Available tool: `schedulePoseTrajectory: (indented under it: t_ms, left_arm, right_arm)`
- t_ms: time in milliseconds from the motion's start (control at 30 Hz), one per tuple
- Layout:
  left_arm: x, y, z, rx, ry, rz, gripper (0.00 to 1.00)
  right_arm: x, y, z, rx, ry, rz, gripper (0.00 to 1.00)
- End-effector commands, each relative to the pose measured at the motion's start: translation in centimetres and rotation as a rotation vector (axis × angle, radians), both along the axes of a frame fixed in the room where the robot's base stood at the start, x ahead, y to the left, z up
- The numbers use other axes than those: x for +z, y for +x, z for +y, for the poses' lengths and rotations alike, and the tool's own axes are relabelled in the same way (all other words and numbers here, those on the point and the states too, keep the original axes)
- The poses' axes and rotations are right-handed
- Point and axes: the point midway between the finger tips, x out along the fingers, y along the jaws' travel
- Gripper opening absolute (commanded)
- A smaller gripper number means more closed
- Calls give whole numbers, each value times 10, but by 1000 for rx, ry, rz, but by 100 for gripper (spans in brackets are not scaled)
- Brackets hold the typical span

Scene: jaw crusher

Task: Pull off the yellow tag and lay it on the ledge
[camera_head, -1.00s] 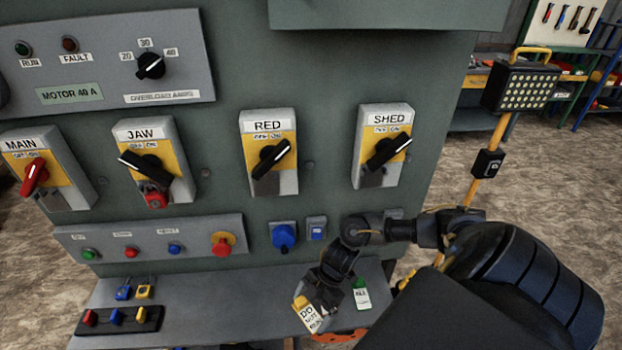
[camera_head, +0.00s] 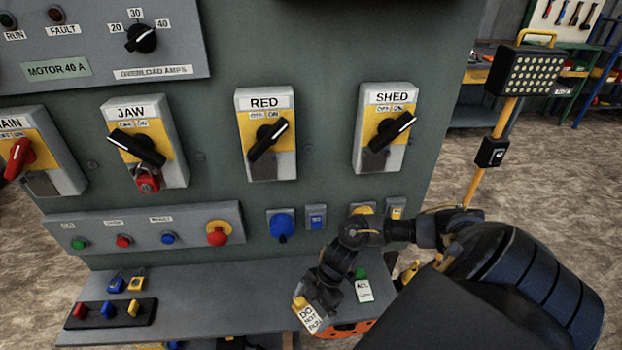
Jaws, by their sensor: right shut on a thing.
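The yellow tag (camera_head: 308,317), with a white face reading "DO NOT RUN", is at the right part of the ledge (camera_head: 215,292). My right gripper (camera_head: 316,302) comes down over the ledge from the right and is shut on the tag. The tag hangs tilted from the fingers, in front of an orange-red thing with dark spots (camera_head: 352,328). Whether the tag touches the ledge cannot be told. My left gripper is not in view.
A green-topped white tag (camera_head: 363,290) stands right of my gripper. Blue and yellow padlocks (camera_head: 135,285) and a dark tray of coloured pieces (camera_head: 106,312) lie at the ledge's left. A red padlock (camera_head: 147,181) hangs on the JAW switch. The ledge's middle is clear.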

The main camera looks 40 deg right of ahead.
Motion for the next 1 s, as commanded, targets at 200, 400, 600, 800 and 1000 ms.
schedulePoseTrajectory:
  t_ms: [200,400,600,800,1000]
  left_arm:
    - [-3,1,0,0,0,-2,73]
    - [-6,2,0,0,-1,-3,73]
    - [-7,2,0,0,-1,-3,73]
    - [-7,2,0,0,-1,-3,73]
    - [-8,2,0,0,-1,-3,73]
  right_arm:
    - [-5,0,0,0,0,0,72]
    - [-9,0,0,0,0,1,72]
    - [-11,0,0,0,0,1,99]
    - [-12,0,1,0,0,2,100]
    - [-13,-1,1,-1,-1,3,100]
